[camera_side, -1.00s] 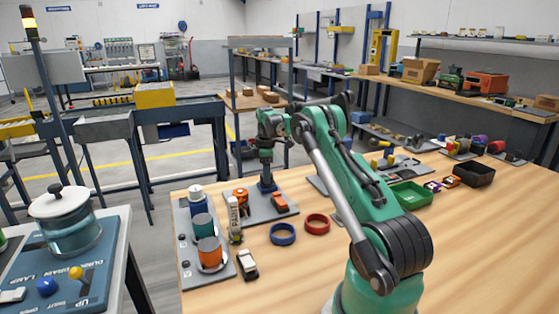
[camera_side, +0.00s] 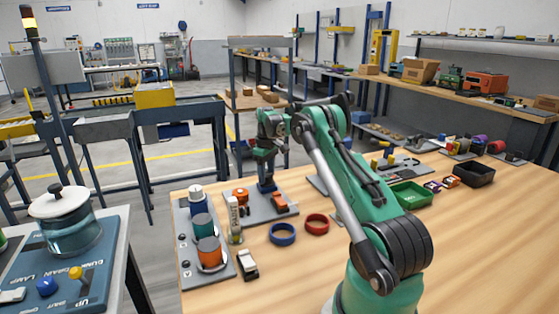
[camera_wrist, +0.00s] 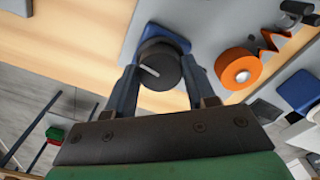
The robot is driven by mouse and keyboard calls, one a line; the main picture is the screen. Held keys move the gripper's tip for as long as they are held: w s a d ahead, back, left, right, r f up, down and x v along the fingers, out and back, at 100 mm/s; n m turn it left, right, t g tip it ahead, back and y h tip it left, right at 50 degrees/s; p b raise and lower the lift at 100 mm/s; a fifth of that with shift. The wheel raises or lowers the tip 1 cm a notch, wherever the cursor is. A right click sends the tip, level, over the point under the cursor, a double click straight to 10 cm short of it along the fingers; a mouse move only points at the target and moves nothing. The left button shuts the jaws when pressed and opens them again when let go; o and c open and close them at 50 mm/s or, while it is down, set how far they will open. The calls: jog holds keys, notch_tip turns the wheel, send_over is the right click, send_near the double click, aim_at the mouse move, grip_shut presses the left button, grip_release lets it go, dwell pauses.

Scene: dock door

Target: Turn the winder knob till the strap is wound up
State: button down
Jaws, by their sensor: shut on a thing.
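The winder knob (camera_wrist: 160,66) is round and black with a white line on its face. It stands over a blue block (camera_wrist: 170,38) on a grey plate (camera_side: 262,212). My gripper (camera_wrist: 162,78) is shut on the knob, one finger on each side. In the side view my gripper (camera_side: 266,180) points down at the plate and hides the knob. An orange spool (camera_wrist: 238,70) with a pale hub sits beside the knob.
A board with bottles and an orange jar (camera_side: 209,252) lies left of the plate. A blue ring (camera_side: 283,234) and a red ring (camera_side: 316,224) lie in front. A green tray (camera_side: 410,195) is to the right. The front tabletop is clear.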

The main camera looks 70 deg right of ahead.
aim_at(267, 175)
jog(key=m, duration=0.4)
jog(key=shift+m, duration=0.4)
jog(key=m, duration=0.4)
jog(key=shift+m, duration=0.3)
jog(key=m, duration=0.4)
jog(key=shift+m, duration=1.8)
jog(key=shift+m, duration=0.3)
jog(key=shift+c, duration=1.4)
grip_release()
jog(key=shift+r, duration=2.85)
